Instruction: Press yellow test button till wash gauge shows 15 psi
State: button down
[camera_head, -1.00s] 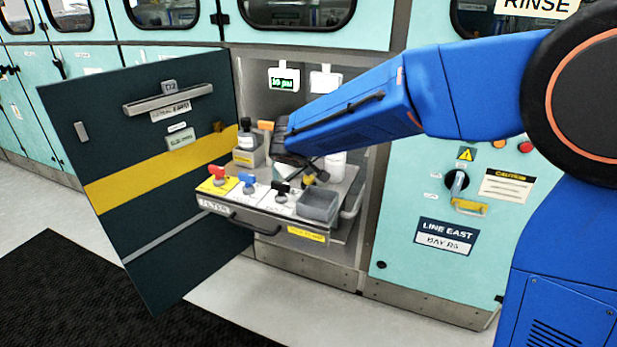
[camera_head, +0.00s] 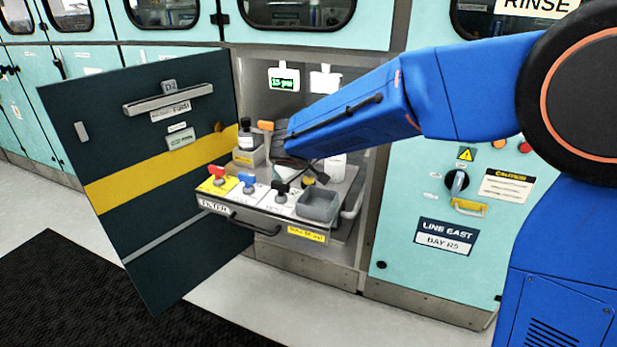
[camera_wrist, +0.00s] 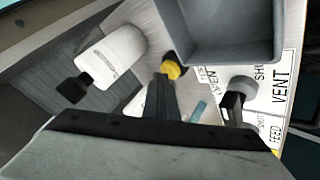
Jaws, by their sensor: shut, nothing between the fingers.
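The yellow test button (camera_wrist: 173,69) shows in the wrist view, just past the tip of my gripper (camera_wrist: 168,77). The gripper is shut and empty; I cannot tell whether its tip touches the button or stands just off it. In the head view, my gripper (camera_head: 314,177) is over the back of the pulled-out drawer and mostly hides the button. A small gauge display (camera_head: 285,79) with green digits hangs in the cabinet opening. It appears to read 15 psi, though the digits are small.
The drawer carries red (camera_head: 217,172), blue (camera_head: 247,180) and black (camera_head: 281,188) handles and a grey bin (camera_head: 318,204). The dark cabinet door (camera_head: 160,190) stands open at left.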

aim_at(308, 181)
jog(key=shift+r, duration=1)
jog(key=shift+r, duration=0.1)
jog(key=shift+r, duration=2.4)
